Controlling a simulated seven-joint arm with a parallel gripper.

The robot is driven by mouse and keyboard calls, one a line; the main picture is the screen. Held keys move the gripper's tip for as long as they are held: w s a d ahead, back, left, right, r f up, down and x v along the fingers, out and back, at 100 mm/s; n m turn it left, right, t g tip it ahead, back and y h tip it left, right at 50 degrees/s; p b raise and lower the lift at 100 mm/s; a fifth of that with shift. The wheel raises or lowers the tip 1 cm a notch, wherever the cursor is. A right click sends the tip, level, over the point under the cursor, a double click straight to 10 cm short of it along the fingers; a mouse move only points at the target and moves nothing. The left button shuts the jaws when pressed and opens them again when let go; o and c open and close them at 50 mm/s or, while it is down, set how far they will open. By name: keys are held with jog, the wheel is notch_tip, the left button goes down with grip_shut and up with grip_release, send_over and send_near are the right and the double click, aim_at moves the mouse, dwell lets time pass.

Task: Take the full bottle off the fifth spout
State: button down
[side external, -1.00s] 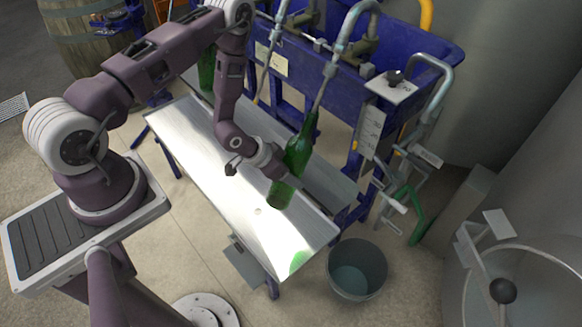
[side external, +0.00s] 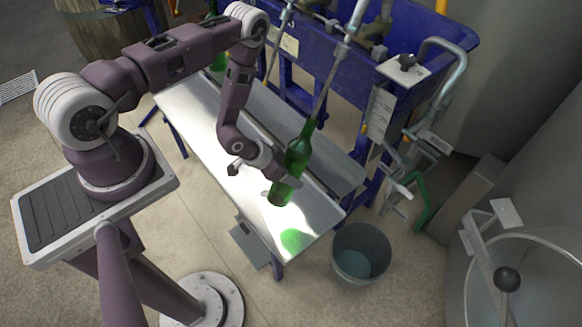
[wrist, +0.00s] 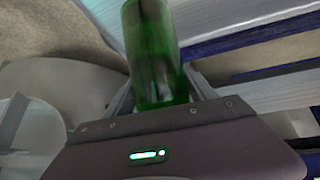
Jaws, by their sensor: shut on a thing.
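The green bottle (side external: 287,188) is held tilted above the near end of the pale metal bench, with its neck toward the spout (side external: 322,98). The spout's thin tube runs down to the bottle mouth; I cannot tell whether its tip is still inside. My gripper (side external: 275,180) is shut on the bottle's body from the left. In the wrist view the bottle (wrist: 152,45) stands between the fingers, its lower part hidden by the gripper housing. The fill level is not clear.
Another green bottle (side external: 219,62) is at the far end, partly behind my arm. The blue filler trough (side external: 425,50) runs behind the bench (side external: 208,118). A grey bucket (side external: 345,272) stands on the floor by the bench's near end. A steel vat (side external: 545,260) is at right.

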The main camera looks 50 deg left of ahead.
jog(key=shift+s+f, duration=0.3)
jog(key=shift+f, duration=0.35)
jog(key=shift+s+f, duration=0.25)
jog(key=shift+f, duration=0.4)
jog(key=shift+s+f, duration=0.3)
jog(key=shift+f, duration=0.35)
jog(key=shift+s+f, duration=0.1)
jog(key=shift+s, duration=0.15)
jog(key=shift+s+r, duration=0.35)
jog(key=shift+s, duration=0.75)
jog(key=shift+s+r, duration=0.3)
jog(key=shift+s, duration=0.8)
jog(key=shift+s+r, duration=0.35)
jog(key=shift+s, duration=0.75)
